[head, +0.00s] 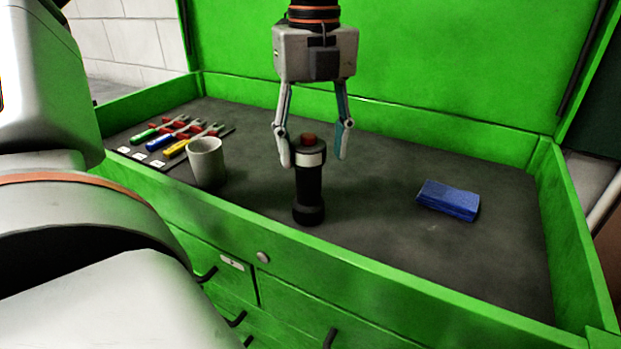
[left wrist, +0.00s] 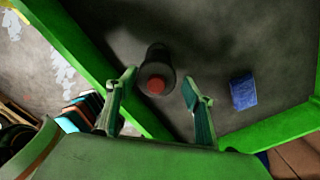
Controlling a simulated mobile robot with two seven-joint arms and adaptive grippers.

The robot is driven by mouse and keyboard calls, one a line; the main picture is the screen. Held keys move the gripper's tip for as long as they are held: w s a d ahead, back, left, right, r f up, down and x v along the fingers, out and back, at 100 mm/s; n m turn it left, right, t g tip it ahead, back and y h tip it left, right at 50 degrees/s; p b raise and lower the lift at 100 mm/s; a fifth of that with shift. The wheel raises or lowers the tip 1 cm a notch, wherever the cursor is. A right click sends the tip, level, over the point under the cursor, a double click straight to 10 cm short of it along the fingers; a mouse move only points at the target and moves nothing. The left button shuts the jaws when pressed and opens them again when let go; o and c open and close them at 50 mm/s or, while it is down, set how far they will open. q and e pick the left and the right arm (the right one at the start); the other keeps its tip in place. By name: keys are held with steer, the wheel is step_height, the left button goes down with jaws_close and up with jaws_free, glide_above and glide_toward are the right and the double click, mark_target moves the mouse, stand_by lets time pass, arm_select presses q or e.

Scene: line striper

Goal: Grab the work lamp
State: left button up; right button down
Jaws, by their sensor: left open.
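The work lamp (head: 308,186) is a black cylinder with a pale band and a red top. It stands upright on the dark floor of the green tool chest, near the front wall. The left wrist view shows the lamp (left wrist: 157,72) from above, its red top facing the camera. My left gripper (head: 314,158) points down from above, open and empty. In the head view its fingers lie on either side of the lamp's upper end. In the left wrist view the lamp shows between and slightly beyond the fingertips, with no clear contact. My right gripper is not in view.
A grey mug (head: 207,163) stands left of the lamp. Several coloured hand tools (head: 170,137) lie behind it at the left. A blue block-like item (head: 448,200) lies to the right. The green chest's front wall (head: 330,262) rises close before the lamp.

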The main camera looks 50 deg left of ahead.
mark_target(309, 172)
arm_select(q)
steer(key=f, duration=0.2)
steer(key=a+f, duration=0.1)
steer(key=f, duration=0.1)
steer(key=shift+s+f, duration=0.2)
steer(key=shift+f, duration=0.1)
steer(key=shift+w+f, duration=0.1)
steer(key=shift+f, duration=0.35)
steer(key=shift+r, duration=0.1)
steer(key=c, duration=1.4)
